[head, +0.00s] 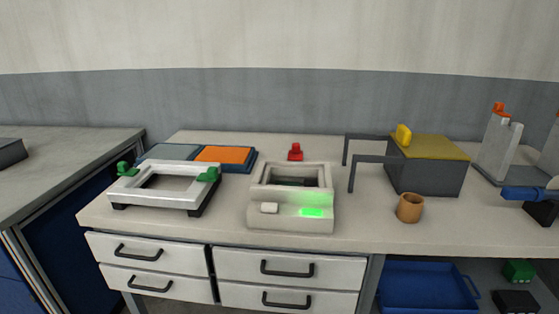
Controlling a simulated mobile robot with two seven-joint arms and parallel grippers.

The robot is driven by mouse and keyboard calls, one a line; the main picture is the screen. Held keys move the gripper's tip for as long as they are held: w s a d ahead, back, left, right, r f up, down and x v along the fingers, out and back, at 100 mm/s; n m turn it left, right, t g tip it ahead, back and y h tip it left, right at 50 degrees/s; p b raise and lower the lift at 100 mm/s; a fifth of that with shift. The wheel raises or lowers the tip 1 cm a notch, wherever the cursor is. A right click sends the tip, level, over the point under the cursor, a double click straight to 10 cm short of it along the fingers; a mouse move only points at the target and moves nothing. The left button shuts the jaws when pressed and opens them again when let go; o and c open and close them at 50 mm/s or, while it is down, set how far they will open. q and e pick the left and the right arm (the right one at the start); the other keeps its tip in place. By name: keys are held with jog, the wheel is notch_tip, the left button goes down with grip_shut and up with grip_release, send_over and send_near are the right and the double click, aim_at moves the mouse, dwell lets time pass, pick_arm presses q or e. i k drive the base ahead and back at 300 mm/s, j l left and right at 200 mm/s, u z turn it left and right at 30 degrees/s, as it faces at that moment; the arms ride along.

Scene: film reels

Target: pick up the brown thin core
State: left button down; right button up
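A short brown, hollow-topped cylinder (410,208) stands upright on the right part of the worktop, close to the front edge. It is the only brown core-like thing I see, and it stands in front of the grey box with the yellow lid. Nothing touches it. Neither of my grippers is in the head view.
A grey box with a yellow lid (427,165) and thin dark bars stands behind the cylinder. A pale device with a green light (290,211) and a white frame (163,188) stand left. A blue-and-dark item (530,193) is right. Worktop (365,230) around the cylinder is clear.

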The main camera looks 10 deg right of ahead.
aim_at(411, 205)
jog(key=z, duration=1.3)
